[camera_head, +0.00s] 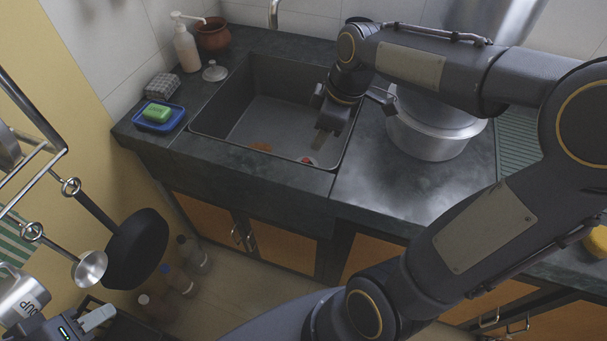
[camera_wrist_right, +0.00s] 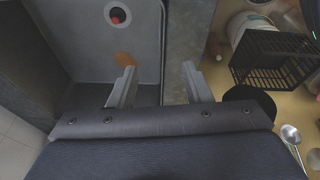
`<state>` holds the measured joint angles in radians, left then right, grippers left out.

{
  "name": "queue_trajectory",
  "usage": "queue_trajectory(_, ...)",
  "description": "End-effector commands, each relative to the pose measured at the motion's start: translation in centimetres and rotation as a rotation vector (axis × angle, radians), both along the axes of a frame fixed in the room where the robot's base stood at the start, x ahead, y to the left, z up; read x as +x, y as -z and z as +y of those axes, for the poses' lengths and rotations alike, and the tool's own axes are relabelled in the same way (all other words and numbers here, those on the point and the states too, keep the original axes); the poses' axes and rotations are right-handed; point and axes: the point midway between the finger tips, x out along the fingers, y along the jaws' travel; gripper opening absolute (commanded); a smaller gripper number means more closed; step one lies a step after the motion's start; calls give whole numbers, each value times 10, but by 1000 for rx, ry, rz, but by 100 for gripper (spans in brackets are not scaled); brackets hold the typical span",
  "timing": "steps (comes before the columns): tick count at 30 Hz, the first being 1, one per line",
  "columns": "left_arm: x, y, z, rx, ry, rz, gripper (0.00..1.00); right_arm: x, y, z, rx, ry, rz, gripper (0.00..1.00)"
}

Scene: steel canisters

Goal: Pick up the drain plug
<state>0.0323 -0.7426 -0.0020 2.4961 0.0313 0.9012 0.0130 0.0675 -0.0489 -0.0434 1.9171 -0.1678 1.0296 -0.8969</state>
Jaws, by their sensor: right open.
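The drain plug (camera_head: 309,160) is a small red piece at the near right of the dark sink's floor. In the right wrist view the red plug (camera_wrist_right: 117,17) shows near the top, on the round drain. My right gripper (camera_head: 321,140) hangs over the sink's right side, just above and beside the plug, partly hidden by its own wrist. In the right wrist view its jaws (camera_wrist_right: 159,66) are apart and empty, and the plug lies beyond them to the left. Part of my left gripper (camera_head: 97,318) shows at the bottom left; its jaw opening is not clear.
The sink (camera_head: 205,134) has raised walls and an orange-brown patch (camera_head: 260,147) on its floor. A large metal pot (camera_head: 432,140) stands right of the gripper. A green sponge (camera_head: 157,112) lies on a blue dish at left.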

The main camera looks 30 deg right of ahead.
Motion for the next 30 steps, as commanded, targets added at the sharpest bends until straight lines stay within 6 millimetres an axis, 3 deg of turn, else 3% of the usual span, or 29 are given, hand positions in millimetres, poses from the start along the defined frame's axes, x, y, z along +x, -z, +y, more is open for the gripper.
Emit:
queue_trajectory(1,0,25,0,0,0,0,36,20,34,-6,-38,-91,20,45)
queue_trajectory(3,0,45,0,0,0,0,36,48,69,-17,-100,-251,45,45)
queue_trajectory(6,0,68,0,0,0,1,36,84,116,-29,-174,-476,82,45)
queue_trajectory(10,0,85,0,0,0,0,36,115,160,-39,-232,-692,122,45)
queue_trajectory(16,0,92,0,0,0,0,36,131,188,-44,-261,-828,147,45)
queue_trajectory(26,0,98,0,0,0,0,36,133,218,-44,-260,-831,146,45)
queue_trajectory(30,0,105,0,0,0,0,36,137,239,-45,-260,-831,148,45)
